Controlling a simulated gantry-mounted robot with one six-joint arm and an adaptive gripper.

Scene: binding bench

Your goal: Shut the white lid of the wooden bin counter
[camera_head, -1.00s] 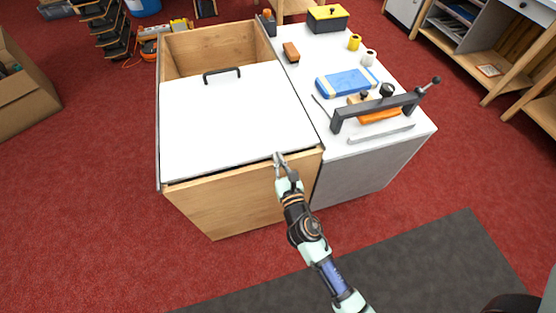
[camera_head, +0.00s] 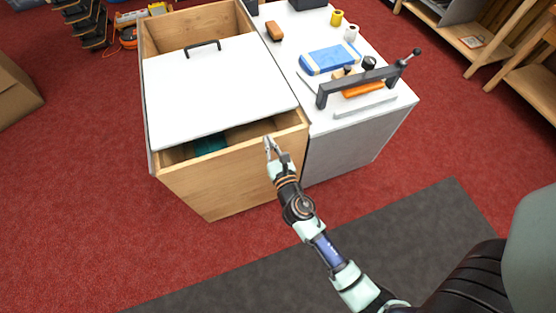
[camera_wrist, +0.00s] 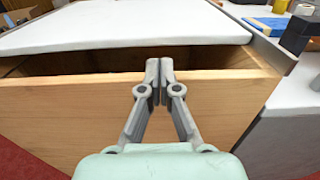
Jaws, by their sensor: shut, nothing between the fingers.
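The white lid (camera_head: 215,90) lies over the middle of the wooden bin counter (camera_head: 235,175), its black handle (camera_head: 203,47) near the back. A dark gap shows between the lid's front edge and the bin's front wall, with something teal (camera_head: 211,143) inside. The bin is also open behind the lid. In the wrist view the lid (camera_wrist: 130,27) is beyond the wooden front wall (camera_wrist: 60,115). My gripper (camera_head: 268,143) is shut and empty at the right part of the front wall. Its fingertips (camera_wrist: 159,68) overlap the wall's top edge; I cannot tell whether they touch it.
A white-topped counter (camera_head: 325,88) adjoins the bin on the right. It carries a black clamp frame (camera_head: 365,85), a blue pack (camera_head: 330,58), a brown block (camera_head: 275,31) and yellow and white spools.

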